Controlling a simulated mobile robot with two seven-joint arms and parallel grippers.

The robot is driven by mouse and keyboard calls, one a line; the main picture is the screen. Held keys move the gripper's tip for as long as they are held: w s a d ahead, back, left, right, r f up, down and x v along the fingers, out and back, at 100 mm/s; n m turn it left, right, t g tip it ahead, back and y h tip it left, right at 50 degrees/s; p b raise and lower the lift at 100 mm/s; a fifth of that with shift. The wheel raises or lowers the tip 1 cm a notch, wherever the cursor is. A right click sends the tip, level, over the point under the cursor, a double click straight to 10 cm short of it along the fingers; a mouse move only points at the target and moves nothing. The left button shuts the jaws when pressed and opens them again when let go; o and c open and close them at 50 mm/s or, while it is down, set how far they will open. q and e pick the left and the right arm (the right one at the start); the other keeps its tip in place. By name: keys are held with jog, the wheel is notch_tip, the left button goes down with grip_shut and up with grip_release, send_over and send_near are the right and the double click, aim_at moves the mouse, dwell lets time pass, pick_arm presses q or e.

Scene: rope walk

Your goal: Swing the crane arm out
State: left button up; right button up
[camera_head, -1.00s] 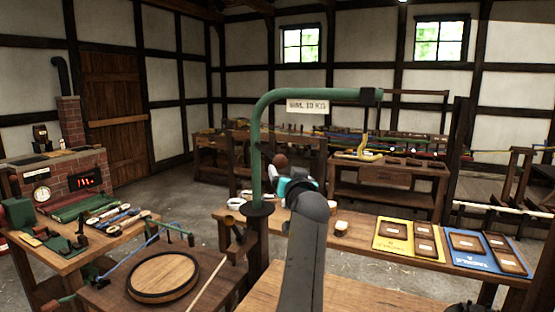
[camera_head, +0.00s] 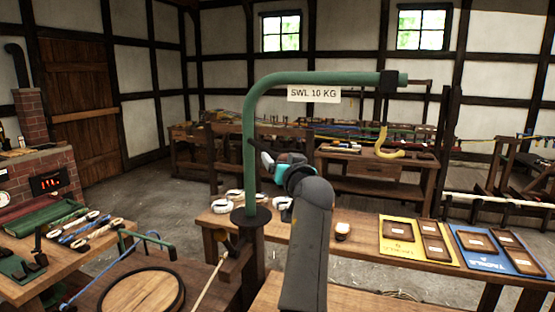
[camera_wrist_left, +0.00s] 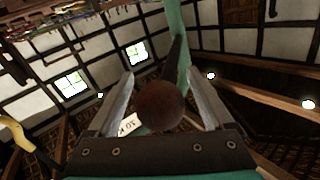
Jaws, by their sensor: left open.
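The crane (camera_head: 249,150) is a green bent tube rising from a dark round collar, with its arm (camera_head: 330,78) reaching right and a sign reading SWL 10 KG (camera_head: 314,94). A yellow hook (camera_head: 384,147) hangs from the dark block at the arm's end. My left gripper (camera_head: 266,160) is open close beside the post. In the left wrist view a dark brown round knob (camera_wrist_left: 160,105) lies between its spread fingers, with space on both sides. The green tube (camera_wrist_left: 176,45) runs behind it. The knob is hidden in the head view.
A round wooden lid (camera_head: 143,292) is at lower left. Another workbench (camera_head: 375,178) stands behind the hook.

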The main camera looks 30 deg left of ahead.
pick_arm(q)
jog(key=shift+d, duration=0.15)
jog(key=shift+s, duration=0.1)
jog(key=shift+c, duration=0.7)
grip_shut()
